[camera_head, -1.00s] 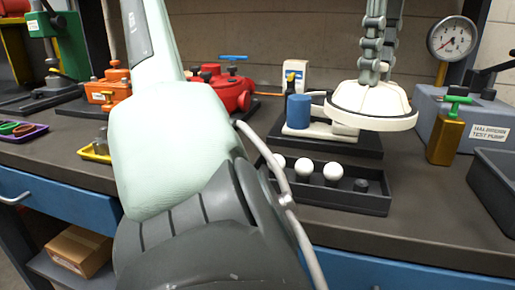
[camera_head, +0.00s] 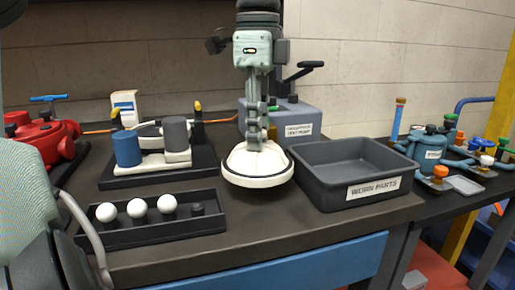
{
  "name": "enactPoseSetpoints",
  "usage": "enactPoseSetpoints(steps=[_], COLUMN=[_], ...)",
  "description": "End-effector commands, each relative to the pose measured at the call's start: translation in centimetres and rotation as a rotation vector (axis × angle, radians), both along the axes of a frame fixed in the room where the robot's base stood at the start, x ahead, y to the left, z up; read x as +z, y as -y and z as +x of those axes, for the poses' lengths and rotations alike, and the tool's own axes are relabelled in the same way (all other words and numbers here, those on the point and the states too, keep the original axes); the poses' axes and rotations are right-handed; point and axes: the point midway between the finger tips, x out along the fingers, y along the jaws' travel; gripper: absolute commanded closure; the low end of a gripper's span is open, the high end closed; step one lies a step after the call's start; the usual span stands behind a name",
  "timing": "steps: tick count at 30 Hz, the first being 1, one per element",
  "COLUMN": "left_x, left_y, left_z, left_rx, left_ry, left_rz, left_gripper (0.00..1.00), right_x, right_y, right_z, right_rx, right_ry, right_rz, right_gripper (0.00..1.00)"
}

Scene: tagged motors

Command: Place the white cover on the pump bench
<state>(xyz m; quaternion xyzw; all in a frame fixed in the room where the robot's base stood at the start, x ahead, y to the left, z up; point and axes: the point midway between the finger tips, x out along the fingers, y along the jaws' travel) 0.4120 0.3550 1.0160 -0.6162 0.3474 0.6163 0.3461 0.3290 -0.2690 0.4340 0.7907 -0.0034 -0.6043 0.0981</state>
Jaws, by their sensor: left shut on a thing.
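The white cover (camera_head: 257,168) is a shallow round dome with a dark band, in the middle of the head view. My left gripper (camera_head: 256,138) points down from above and is shut on the top of the cover. The cover is right over the dark top of the pump bench (camera_head: 290,215), near its front; I cannot tell whether its rim touches. The grey test pump (camera_head: 306,116) stands behind it, partly hidden by my gripper. My right gripper is not in view.
A grey worn parts bin (camera_head: 325,185) stands just right of the cover. A black tray (camera_head: 150,232) with white balls is at front left. A board (camera_head: 200,172) with blue and grey cylinders is behind it. A red pump (camera_head: 50,130) is far left.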

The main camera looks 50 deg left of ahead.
Motion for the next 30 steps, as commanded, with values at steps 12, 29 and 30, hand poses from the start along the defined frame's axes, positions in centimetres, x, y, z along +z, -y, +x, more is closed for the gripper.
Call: enactPoseSetpoints(steps=[12, 29, 30], left_x=[-4.0, -4.3, -4.3], left_y=[0.0, 0.0, 0.0], left_z=[0.1, 0.1, 0.1], left_rx=[0.001, 0.001, 0.001], left_ry=[0.002, 0.001, 0.001], left_rz=[0.0, 0.001, 0.001], left_gripper=[1.0, 0.59, 0.55], right_x=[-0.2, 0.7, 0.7], right_y=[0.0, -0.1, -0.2], right_z=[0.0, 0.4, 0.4], right_rx=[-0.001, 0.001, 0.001], right_ry=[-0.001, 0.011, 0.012], right_rz=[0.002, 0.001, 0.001], right_gripper=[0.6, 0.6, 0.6])
